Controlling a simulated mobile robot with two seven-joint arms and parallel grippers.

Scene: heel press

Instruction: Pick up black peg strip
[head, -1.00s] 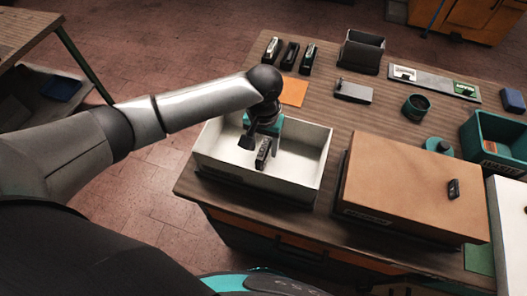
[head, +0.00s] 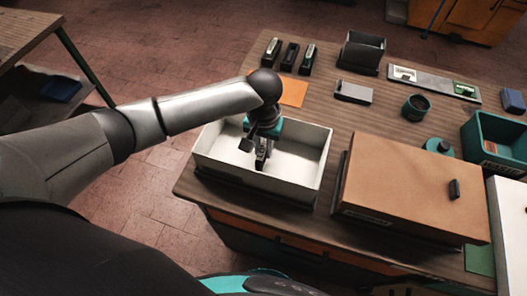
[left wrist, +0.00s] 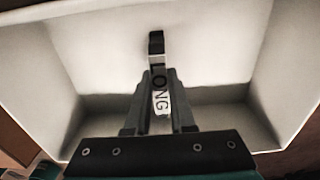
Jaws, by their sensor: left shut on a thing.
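The black peg strip (head: 261,161) stands in the white open bin (head: 314,160) at the near left of the table. In the left wrist view the strip (left wrist: 157,46) shows a black end and a pale label reading "LONG". My left gripper (head: 261,152) reaches down into the bin and is shut on the strip, with one finger on each side of it (left wrist: 160,80). The fingers hide part of the strip. I cannot tell whether it still touches the bin floor. My right gripper is not in view.
A brown lidded box (head: 415,185) stands just right of the bin. Several black holders (head: 290,55), an orange sheet (head: 292,92) and a grey box (head: 353,92) lie behind. A teal crate (head: 495,142) is at the right.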

